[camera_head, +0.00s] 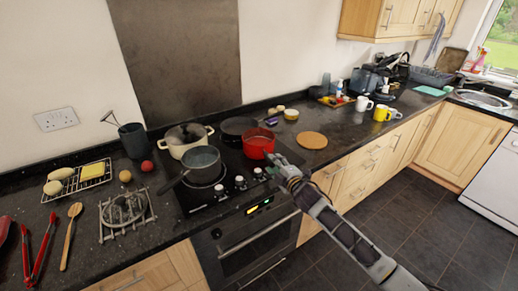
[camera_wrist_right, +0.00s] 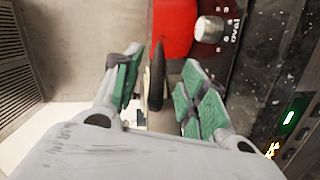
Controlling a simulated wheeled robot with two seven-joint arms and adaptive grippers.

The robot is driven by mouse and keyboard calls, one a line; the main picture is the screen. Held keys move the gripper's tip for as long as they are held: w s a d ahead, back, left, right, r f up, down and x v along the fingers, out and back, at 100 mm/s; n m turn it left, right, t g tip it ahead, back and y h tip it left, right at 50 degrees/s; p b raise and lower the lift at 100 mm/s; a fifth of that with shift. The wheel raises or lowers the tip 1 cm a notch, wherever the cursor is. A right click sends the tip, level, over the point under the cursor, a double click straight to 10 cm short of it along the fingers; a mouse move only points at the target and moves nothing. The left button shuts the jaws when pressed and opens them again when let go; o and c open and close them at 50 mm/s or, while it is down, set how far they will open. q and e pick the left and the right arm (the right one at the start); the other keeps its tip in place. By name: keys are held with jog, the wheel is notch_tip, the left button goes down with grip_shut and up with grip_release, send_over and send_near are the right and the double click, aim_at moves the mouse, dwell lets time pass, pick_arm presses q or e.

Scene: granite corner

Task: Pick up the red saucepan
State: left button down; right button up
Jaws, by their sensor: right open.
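The red saucepan (camera_head: 259,146) stands on the right front part of the black hob in the head view. Its red side (camera_wrist_right: 174,28) fills the top middle of the right wrist view. Its dark handle (camera_wrist_right: 157,72) points toward my right gripper. My right gripper (camera_head: 281,163) is at the handle side of the saucepan, above the hob's front right edge. In the wrist view the green-padded fingers (camera_wrist_right: 160,78) are apart, with the handle between them and a gap visible on each side. The handle is mostly hidden in the head view. My left gripper is not in view.
A grey saucepan (camera_head: 201,163), a cream pot (camera_head: 183,142) and a dark frying pan (camera_head: 238,126) share the hob. Metal control knobs (camera_wrist_right: 209,29) sit close to the gripper. A round wooden board (camera_head: 312,140) lies to the right, with bare counter around it.

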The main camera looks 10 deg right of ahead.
jog(key=shift+w, duration=0.2)
dwell(0.3)
jog(key=shift+p+x, duration=0.35)
jog(key=shift+x, duration=2.1)
jog(key=shift+c, duration=0.4)
grip_shut()
jog(key=shift+r, duration=0.25)
